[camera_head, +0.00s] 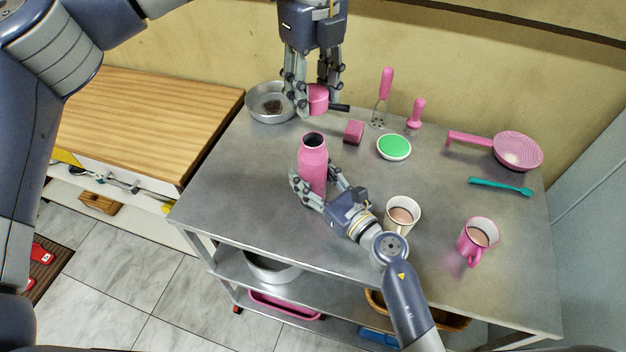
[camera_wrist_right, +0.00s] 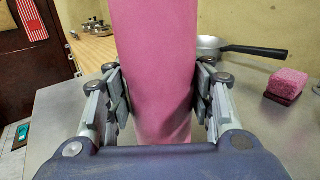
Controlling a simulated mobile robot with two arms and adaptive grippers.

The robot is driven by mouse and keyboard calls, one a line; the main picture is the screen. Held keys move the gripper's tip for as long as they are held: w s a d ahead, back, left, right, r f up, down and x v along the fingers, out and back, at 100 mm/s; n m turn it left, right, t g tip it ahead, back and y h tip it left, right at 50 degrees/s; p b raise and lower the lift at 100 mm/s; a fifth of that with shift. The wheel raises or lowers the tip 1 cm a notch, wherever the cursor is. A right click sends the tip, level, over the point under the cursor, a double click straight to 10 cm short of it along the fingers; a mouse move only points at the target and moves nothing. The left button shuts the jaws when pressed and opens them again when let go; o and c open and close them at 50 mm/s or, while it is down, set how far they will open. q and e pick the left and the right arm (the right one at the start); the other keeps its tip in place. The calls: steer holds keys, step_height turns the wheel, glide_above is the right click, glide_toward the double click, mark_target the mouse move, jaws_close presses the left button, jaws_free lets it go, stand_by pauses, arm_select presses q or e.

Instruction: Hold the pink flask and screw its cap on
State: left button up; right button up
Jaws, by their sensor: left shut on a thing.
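The pink flask (camera_head: 313,160) stands upright on the metal table with its dark mouth open at the top. My right gripper (camera_head: 318,190) has its fingers on both sides of the flask body and is shut on it. In the right wrist view the flask (camera_wrist_right: 155,70) fills the middle, with finger pads against both sides; its top is out of frame. My left gripper (camera_head: 316,102) points down and is shut on the pink cap (camera_head: 318,97). In the head view the cap appears above the flask mouth, apart from it.
A metal pan (camera_head: 262,100) stands behind, its black handle partly hidden by my left gripper. A pink sponge (camera_head: 354,131), green-topped bowl (camera_head: 394,147) and pink utensils stand at the back. A white mug (camera_head: 403,214) is close to my right wrist; a pink mug (camera_head: 477,240) is farther right.

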steer(key=c, duration=0.3)
arm_select(q)
glide_above(314, 141)
steer(key=shift+w+a+f, duration=0.1)
steer(key=shift+f, duration=1.15)
steer(key=shift+w+f, duration=0.1)
steer(key=shift+f, duration=1.15)
arm_select(e)
steer(key=shift+c, duration=0.2)
arm_select(q)
steer(key=shift+f, duration=0.9)
steer(key=shift+s+f, duration=0.15)
steer(key=shift+f, duration=0.45)
arm_select(e)
steer(key=shift+c, duration=0.2)
jaws_close()
